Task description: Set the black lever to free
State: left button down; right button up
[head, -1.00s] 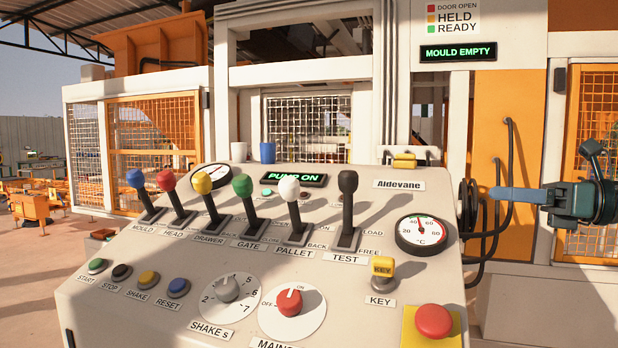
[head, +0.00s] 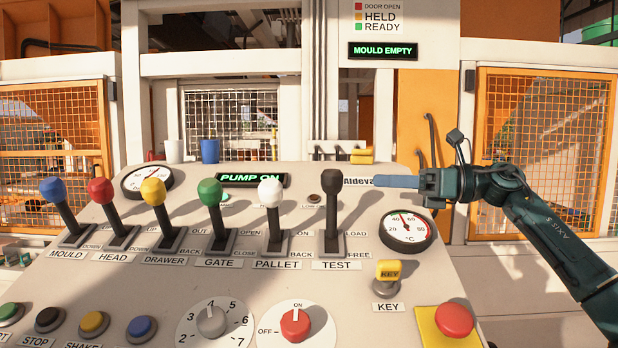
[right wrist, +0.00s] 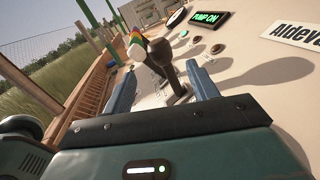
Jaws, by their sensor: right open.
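The black lever (head: 331,208), with a dark knob on top, stands in the TEST slot on the sloping panel, beside the labels LOAD (head: 357,234) and FREE (head: 358,254). It looks near upright; which of the two it is set to is unclear. My right gripper (head: 377,181) is to the right of the knob, at about its height, with its fingers pointing left and a gap to the lever. In the right wrist view the black lever (right wrist: 172,74) shows between the open, empty fingers, beyond their tips. My left gripper is not in view.
A white-knobbed lever (head: 270,205) and a green-knobbed lever (head: 212,205) stand left of it, with more levers beyond. A temperature dial (head: 405,232), a yellow key (head: 388,272) and a red button (head: 454,320) lie to the right. A blue cup (head: 209,150) stands behind the panel.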

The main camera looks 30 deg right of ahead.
aim_at(322, 178)
jog(key=p+x, duration=0.5)
jog(key=x, duration=0.6)
jog(key=shift+w+a+r, duration=0.15)
jog(key=shift+w+a, duration=0.3)
jog(key=shift+a, duration=0.05)
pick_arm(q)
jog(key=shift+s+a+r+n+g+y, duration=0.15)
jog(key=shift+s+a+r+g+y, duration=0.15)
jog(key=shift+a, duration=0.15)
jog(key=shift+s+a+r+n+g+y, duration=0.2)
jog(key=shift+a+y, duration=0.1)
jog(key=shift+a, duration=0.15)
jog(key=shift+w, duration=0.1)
pick_arm(e)
jog(key=c, duration=0.8)
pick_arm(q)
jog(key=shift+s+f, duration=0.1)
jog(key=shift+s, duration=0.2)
pick_arm(e)
grip_shut()
